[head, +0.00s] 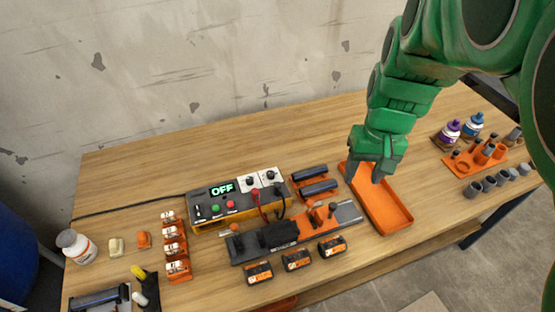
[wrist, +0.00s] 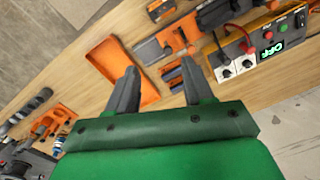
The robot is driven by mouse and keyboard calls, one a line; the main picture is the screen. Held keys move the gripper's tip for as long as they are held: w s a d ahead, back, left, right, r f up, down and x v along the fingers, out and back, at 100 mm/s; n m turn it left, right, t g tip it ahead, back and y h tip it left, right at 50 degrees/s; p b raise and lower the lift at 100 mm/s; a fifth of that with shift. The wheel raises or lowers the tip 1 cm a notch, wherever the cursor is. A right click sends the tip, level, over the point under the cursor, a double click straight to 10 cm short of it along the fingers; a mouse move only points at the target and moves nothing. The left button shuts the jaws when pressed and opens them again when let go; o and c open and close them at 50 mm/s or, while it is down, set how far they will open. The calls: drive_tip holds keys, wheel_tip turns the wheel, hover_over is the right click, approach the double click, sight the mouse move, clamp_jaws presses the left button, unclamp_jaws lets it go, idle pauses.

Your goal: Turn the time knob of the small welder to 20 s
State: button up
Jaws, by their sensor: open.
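The small welder (head: 211,209) is a grey and yellow box on the table, left of my gripper in the head view. Its lit display (head: 222,187) reads OFF. Two white panels at its right end each carry a dark knob, a left knob (head: 250,181) and a right knob (head: 270,176). Their markings are too small to read, so I cannot tell which is the time knob. The welder (wrist: 292,22) also shows at the upper right of the wrist view. My gripper (head: 365,174) is open and empty above the orange tray, apart from the welder; its fingers (wrist: 160,78) are spread.
The orange tray (head: 398,217) lies below my gripper. An orange and black clamp fixture (head: 283,236) stands in front of the welder, with dark pipe pieces (head: 315,187) beside it. Red and black cables rise near the knobs. Several orange-black boxes (head: 297,260) line the front.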

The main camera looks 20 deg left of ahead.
drive_tip(key=w+a+f+n, duration=0.45)
drive_tip(key=w+a, duration=0.25)
drive_tip(key=a, duration=0.5)
drive_tip(key=n, duration=0.5)
hover_over(271, 173)
drive_tip(key=shift+t+h, duration=0.3)
wheel_tip(271, 173, down, 8)
drive_tip(key=shift+f, duration=4.15)
clamp_jaws()
